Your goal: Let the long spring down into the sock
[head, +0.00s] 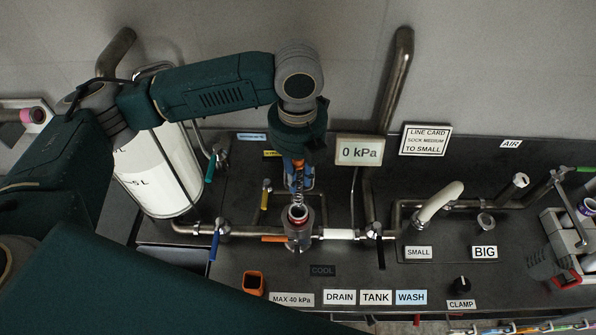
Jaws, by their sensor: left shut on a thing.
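My left gripper (298,164) points down above the middle of the dark bench and is shut on the long spring (299,186). The spring hangs roughly upright as a thin grey coil below the fingers. Right under it stands a clear upright housing (298,238) with a reddish ring (297,213) at its mouth. The spring's lower end is at or just inside this ring; I cannot tell how deep. The sock cannot be made out clearly; it may be inside the housing. My right gripper is not in view.
A white tank (160,175) stands left of the arm. Pipes with a blue-handled valve (214,244) and a black-handled valve (379,246) flank the housing. A 0 kPa display (359,151) stands close on the right.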

